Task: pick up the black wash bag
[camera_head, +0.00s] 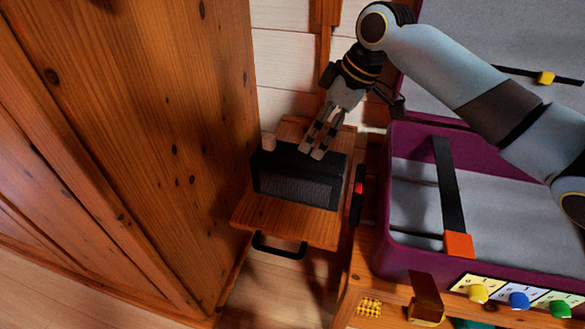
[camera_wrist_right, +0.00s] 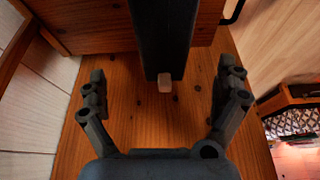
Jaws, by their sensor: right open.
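The black wash bag (camera_head: 298,177) is box-shaped with a dark grey textured front. It sits on a small wooden stand (camera_head: 330,231) and has a pale tab at one end. In the right wrist view the bag (camera_wrist_right: 162,40) runs from the top edge to the middle, its tabbed end pointing between my fingers. My right gripper (camera_head: 318,149) is open, pointing down at the bag's top right rear in the head view; its fingers hide part of it. The open fingers of this gripper (camera_wrist_right: 163,72) hold nothing. I cannot tell whether they touch the bag. My left gripper is out of view.
A tall wooden cabinet (camera_head: 150,110) stands close on the left. An open purple suitcase (camera_head: 400,249) with grey lining and a black strap lies right of the stand. A black handle (camera_head: 279,248) sticks out at the stand's front. Coloured knobs (camera_head: 519,299) line the front right.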

